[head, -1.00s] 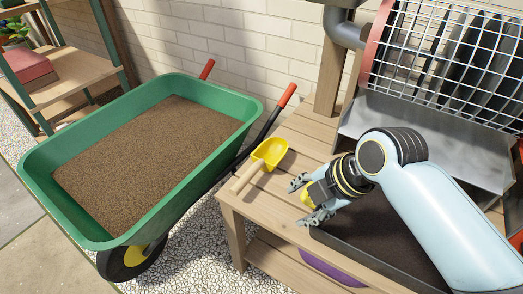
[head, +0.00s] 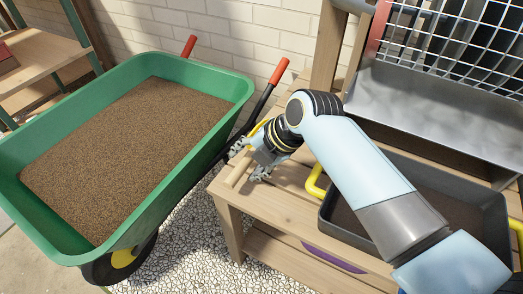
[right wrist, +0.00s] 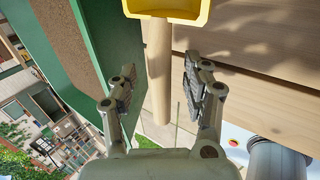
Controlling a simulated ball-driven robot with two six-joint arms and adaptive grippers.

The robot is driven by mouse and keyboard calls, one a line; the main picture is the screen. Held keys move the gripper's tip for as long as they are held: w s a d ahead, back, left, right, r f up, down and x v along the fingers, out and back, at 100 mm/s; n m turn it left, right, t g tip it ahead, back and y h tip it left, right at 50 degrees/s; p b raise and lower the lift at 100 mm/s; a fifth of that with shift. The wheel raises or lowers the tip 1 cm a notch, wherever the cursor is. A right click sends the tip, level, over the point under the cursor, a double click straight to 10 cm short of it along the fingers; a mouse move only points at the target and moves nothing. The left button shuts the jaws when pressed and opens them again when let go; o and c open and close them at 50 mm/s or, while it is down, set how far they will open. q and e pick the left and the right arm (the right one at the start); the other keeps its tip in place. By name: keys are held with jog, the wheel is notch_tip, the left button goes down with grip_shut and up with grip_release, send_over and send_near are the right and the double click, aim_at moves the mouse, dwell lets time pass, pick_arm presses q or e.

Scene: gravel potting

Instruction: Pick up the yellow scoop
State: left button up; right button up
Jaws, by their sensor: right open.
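The yellow scoop with a wooden handle lies on the slatted wooden bench (head: 285,205). In the head view my right gripper (head: 248,162) and wrist cover most of it, with a bit of its yellow bowl (head: 258,127) showing behind. In the right wrist view the yellow bowl (right wrist: 170,9) is at the top edge and the wooden handle (right wrist: 158,65) runs down between the two fingers. My right gripper (right wrist: 161,92) is open, one finger on each side of the handle, with gaps visible on both sides. My left gripper is in neither view.
A green wheelbarrow (head: 240,92) full of brown soil stands left of the bench, its red-tipped handles beside it. A dark tray (head: 345,240) with yellow handles holds soil under my right arm. A metal mesh sieve (head: 450,40) stands behind.

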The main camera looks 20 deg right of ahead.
jog(key=shift+w+a+f, duration=0.2)
jog(key=shift+w+f, duration=0.05)
jog(key=shift+f, duration=0.35)
jog(key=shift+r, duration=0.1)
grip_shut()
